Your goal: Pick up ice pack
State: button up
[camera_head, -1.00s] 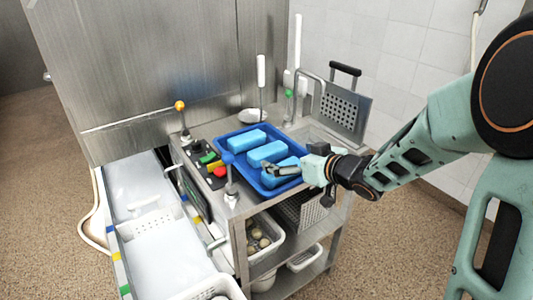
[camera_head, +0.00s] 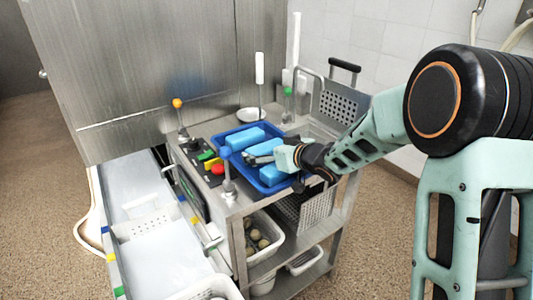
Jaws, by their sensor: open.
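Several light-blue blocks that look like ice packs lie in a dark-blue tray (camera_head: 237,161) on the metal cart. The back ice pack (camera_head: 242,138) is in clear view. The middle ice pack (camera_head: 264,147) is partly covered by my gripper. The front ice pack (camera_head: 272,175) lies below and in front of my gripper. My gripper (camera_head: 254,159) reaches in from the right over the tray, its fingers pointing left between the middle and front packs. It is open and holds nothing. I cannot tell whether the fingers touch a pack.
Perforated baskets (camera_head: 342,104) are at the right back and below (camera_head: 305,208). A white bowl (camera_head: 249,115) sits behind the tray. A steel wall rises behind.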

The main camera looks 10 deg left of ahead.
jog(key=shift+c, duration=0.4)
jog(key=c, duration=1)
jog(key=shift+c, duration=0.3)
jog(key=shift+r, duration=0.15)
